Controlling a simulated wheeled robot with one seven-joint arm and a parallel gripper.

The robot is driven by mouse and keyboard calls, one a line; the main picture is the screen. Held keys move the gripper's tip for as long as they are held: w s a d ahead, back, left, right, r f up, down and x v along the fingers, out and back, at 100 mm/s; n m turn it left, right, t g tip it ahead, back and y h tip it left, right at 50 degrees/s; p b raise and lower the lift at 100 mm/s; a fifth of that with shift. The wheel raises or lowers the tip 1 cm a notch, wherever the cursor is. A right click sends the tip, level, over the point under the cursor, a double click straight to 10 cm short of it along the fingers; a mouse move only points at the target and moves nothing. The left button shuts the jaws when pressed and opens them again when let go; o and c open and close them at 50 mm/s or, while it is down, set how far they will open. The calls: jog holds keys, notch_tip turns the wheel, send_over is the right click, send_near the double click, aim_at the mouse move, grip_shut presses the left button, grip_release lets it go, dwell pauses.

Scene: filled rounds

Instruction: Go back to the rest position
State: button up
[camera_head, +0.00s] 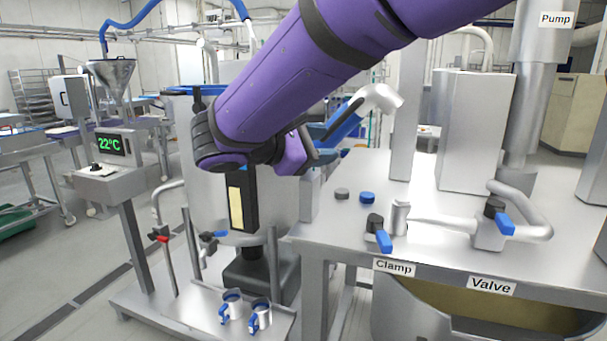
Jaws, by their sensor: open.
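My purple arm crosses from the upper right to a dark grey joint left of centre, then folds back to a short purple wrist. My gripper (321,151) shows only in small part at the right end of that wrist, seen from the side. It is open, and I see nothing held in it. It is in front of the steel machine, left of the table and above its top in the picture. Its fingertips are hard to make out against the blue and steel parts behind.
At right is a steel table (440,245) with blue-handled clamp (383,238) and valve (500,222), plus grey and blue caps (367,197). Two blue-handled steel cups (261,315) stand on a low tray below. A temperature display (111,145) stands left.

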jog(key=s+d+f+m+g+y, duration=0.1)
jog(key=s+d+m+g+y, duration=0.2)
jog(key=d, duration=0.8)
jog(key=s+d+f+m+g+y, duration=0.1)
jog(key=s+d+m+g+y, duration=0.2)
jog(key=d, duration=0.7)
jog(key=s+d+f+m+t+y, duration=0.1)
jog(key=s+d+m+y, duration=0.2)
jog(key=s+m, duration=0.2)
jog(key=s+d+f+m+t+y, duration=0.1)
jog(key=s+d+f+m+y, duration=0.1)
jog(key=s, duration=1)
jog(key=d+m+y, duration=0.1)
jog(key=m+y, duration=0.1)
jog(key=m, duration=0.1)
jog(key=shift+s+d+f, duration=0.15)
jog(key=shift+s+d, duration=0.1)
jog(key=shift+d, duration=0.05)
